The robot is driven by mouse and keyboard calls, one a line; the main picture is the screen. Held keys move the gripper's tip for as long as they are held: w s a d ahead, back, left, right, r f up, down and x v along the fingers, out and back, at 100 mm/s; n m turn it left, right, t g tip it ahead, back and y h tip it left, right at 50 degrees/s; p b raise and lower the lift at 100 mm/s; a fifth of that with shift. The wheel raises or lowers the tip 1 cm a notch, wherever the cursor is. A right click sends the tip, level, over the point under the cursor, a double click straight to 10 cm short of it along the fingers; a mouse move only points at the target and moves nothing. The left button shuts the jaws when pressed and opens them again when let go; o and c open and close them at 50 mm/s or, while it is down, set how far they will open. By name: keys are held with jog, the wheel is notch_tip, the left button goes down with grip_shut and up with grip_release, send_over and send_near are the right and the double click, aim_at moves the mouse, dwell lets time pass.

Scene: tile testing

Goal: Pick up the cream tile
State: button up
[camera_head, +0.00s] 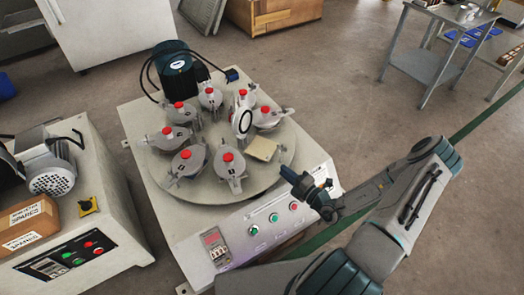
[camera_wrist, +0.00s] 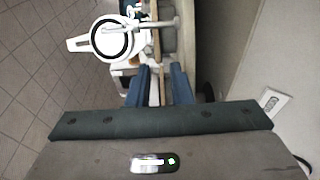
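The cream tile (camera_head: 262,148) lies on the right front part of the round grey turntable (camera_head: 272,183), among grey clamps with red knobs. My gripper (camera_head: 304,178) is at the turntable's front right edge, beside the tile and apart from it in the head view. In the wrist view my gripper (camera_wrist: 162,72) has its two blue fingers spread with a gap between them. A thin tan strip, which looks like the tile's edge (camera_wrist: 156,45), runs up the picture in line with that gap. I cannot tell how far the fingertips are from it.
Several red-knobbed clamps (camera_head: 229,163) ring the turntable close to the tile. A white ring-shaped part (camera_head: 242,115) stands behind the tile; a similar white ring (camera_wrist: 110,40) shows in the wrist view. The control panel (camera_head: 270,219) is below my gripper.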

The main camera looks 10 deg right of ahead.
aim_at(272, 167)
jog(key=b+x, duration=0.2)
jog(key=x, duration=0.5)
jog(key=shift+a+r+b, duration=0.2)
jog(key=shift+a+b, duration=0.1)
jog(key=shift+s, duration=0.1)
grip_shut()
